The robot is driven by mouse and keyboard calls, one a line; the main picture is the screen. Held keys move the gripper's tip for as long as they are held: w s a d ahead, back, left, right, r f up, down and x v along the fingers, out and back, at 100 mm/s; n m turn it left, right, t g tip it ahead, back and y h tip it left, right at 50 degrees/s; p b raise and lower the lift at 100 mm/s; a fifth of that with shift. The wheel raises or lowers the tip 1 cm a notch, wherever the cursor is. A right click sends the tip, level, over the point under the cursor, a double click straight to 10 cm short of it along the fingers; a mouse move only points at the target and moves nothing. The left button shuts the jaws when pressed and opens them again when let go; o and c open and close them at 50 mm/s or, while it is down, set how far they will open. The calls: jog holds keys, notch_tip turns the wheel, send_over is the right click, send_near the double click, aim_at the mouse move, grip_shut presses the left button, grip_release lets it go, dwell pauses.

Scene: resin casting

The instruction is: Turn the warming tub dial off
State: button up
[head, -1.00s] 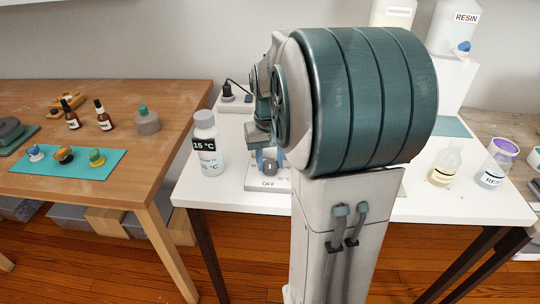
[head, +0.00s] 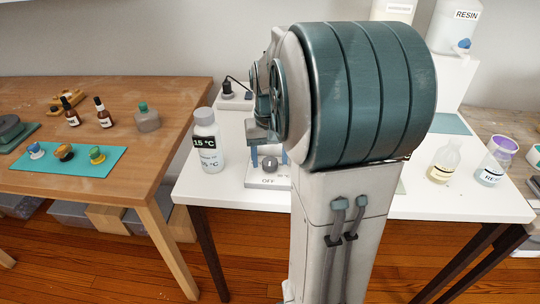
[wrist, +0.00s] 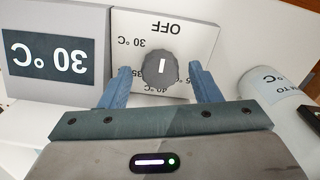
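The warming tub dial (wrist: 158,71) is a round dark grey knob on a pale panel (wrist: 193,28) with an OFF label and temperature marks, upside down in the wrist view. Its white pointer line is upright in that view, on the half nearer OFF. In the head view the dial (head: 270,168) shows just above the OFF label. My gripper (wrist: 160,68) is open, with one blue finger on each side of the dial and a gap to both. In the head view my gripper (head: 269,157) hangs over the dial.
A display (wrist: 48,52) beside the dial panel reads 30 °C. A white bottle with a temperature label (head: 207,142) stands close left of the panel. A flask (head: 443,166) and a resin cup (head: 494,165) stand at the right. My arm hides much of the white table (head: 240,205).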

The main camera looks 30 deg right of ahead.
aim_at(269, 162)
notch_tip(269, 162, up, 14)
jog(key=p, duration=0.3)
jog(key=shift+f, duration=0.1)
dwell(0.5)
jog(key=s+a+r+n+t+p, duration=0.1)
jog(key=s+a+n+t+p, duration=0.1)
jog(key=s+a+p, duration=0.9)
jog(key=shift+s+a+r+n+t+p, duration=0.35)
jog(key=shift+s+a+n+t+p, duration=0.05)
jog(key=shift+s+a+n, duration=0.5)
